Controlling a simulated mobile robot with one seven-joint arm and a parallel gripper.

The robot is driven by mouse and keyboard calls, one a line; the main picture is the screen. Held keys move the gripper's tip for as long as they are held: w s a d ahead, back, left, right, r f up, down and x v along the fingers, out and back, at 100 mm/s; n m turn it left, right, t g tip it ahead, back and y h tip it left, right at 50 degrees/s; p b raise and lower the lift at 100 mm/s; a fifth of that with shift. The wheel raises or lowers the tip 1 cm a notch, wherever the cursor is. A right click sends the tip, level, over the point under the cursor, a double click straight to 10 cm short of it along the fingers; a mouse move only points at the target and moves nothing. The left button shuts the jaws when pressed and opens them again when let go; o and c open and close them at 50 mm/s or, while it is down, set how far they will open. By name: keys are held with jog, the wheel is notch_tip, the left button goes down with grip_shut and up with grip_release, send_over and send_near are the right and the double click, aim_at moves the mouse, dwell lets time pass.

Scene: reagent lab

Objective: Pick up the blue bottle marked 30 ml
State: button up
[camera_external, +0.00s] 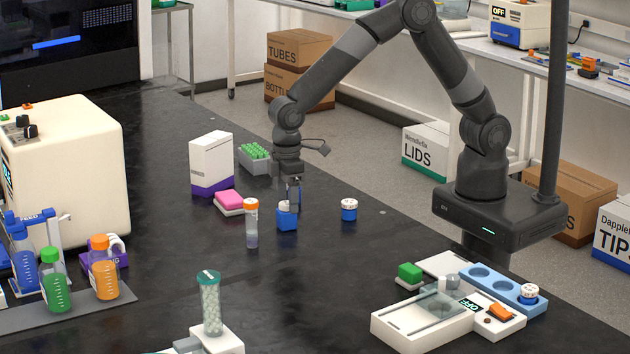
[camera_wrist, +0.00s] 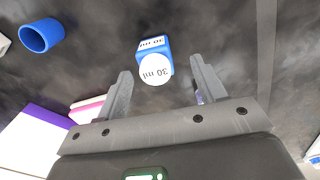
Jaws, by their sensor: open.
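The blue bottle marked 30 ml (camera_wrist: 167,56) shows in the wrist view with a round white top and a white label, both reading 30 ml. It appears between and just beyond my two fingertips, with a gap on each side. In the external view the blue bottle (camera_external: 287,222) stands on the black bench directly below my gripper (camera_external: 293,203), whose fingers partly cover its top. My gripper is open and holds nothing; it also shows in the wrist view (camera_wrist: 160,72). I cannot tell how much height separates the fingertips from the bottle.
An orange-capped tube (camera_external: 251,225) stands close left of the bottle. Another small blue bottle (camera_external: 349,211) stands to the right. A pink block (camera_external: 229,198) and a white-purple box (camera_external: 211,163) are behind left. A hollow blue round thing (camera_wrist: 42,36) shows upper left in the wrist view.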

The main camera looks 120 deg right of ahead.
aim_at(287, 203)
jog(key=f, duration=0.5)
jog(key=shift+d+f, duration=0.1)
jog(key=shift+d, duration=0.2)
jog(key=shift+c, duration=0.2)
jog(key=c, duration=1)
jog(key=shift+c, duration=0.2)
